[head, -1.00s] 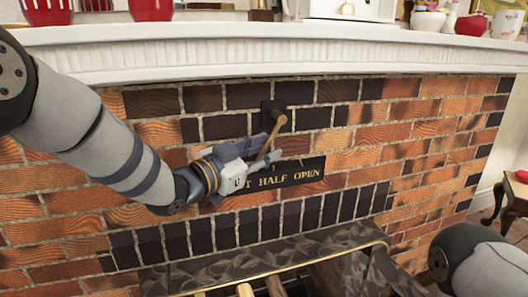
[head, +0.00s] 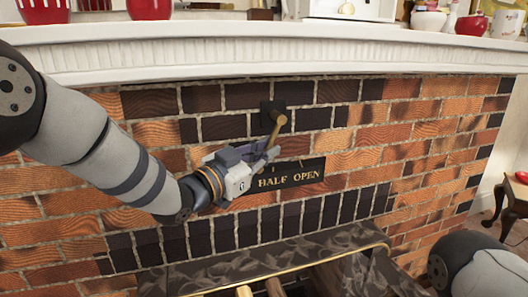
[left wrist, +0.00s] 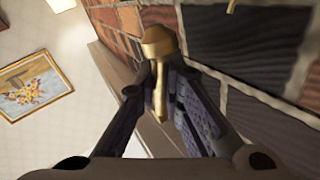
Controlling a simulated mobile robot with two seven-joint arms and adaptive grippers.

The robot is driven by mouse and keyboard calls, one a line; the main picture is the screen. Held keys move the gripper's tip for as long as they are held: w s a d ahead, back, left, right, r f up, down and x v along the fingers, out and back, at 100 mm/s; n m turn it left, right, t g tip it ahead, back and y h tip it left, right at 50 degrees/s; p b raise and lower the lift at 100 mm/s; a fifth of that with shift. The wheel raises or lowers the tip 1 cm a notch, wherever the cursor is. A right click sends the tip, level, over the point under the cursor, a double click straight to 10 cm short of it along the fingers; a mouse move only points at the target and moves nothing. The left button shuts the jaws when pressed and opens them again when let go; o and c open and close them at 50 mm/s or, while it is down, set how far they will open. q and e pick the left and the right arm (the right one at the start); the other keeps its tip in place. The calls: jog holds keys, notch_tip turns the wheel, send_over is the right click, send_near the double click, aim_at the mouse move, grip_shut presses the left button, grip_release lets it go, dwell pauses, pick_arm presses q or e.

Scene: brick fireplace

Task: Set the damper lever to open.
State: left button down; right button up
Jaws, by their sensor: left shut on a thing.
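The brass damper lever (head: 274,132) hangs from a dark square plate (head: 266,108) on the brick wall in the head view. It slants down and slightly left; its lower end is hidden by my gripper. My left gripper (head: 268,155) is shut on the lever's lower part. A dark label plate (head: 310,180) below reads HALF and OPEN in gold, with OPEN at the right; its left end is covered by my gripper. In the left wrist view the lever (left wrist: 158,75) stands between my two dark fingers. My right gripper is out of view.
A white mantel (head: 300,60) with red containers and mugs runs above the lever. Below is the firebox with a dark stone edge (head: 280,250). Open wall lies to the right of the label. A small wooden table (head: 515,195) stands at far right.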

pick_arm(q)
jog(key=w+d+n+t+y+b, duration=0.1)
jog(key=w+d+n+t+b, duration=0.1)
jog(key=d+n+t+b, duration=0.4)
jog(key=shift+d+n+t+y+b, duration=0.2)
jog(key=shift+n+t+y+b, duration=0.2)
jog(key=shift+n+t+b, duration=1.75)
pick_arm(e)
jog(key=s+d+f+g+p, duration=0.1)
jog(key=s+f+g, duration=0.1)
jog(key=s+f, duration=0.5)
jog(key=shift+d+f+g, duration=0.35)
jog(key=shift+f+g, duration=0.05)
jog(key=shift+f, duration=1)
pick_arm(q)
jog(key=shift+r+n+t, duration=0.1)
jog(key=shift+n+t, duration=0.45)
jog(key=shift+t, duration=0.1)
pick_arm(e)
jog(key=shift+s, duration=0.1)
pick_arm(q)
jog(key=c, duration=1.7)
grip_release()
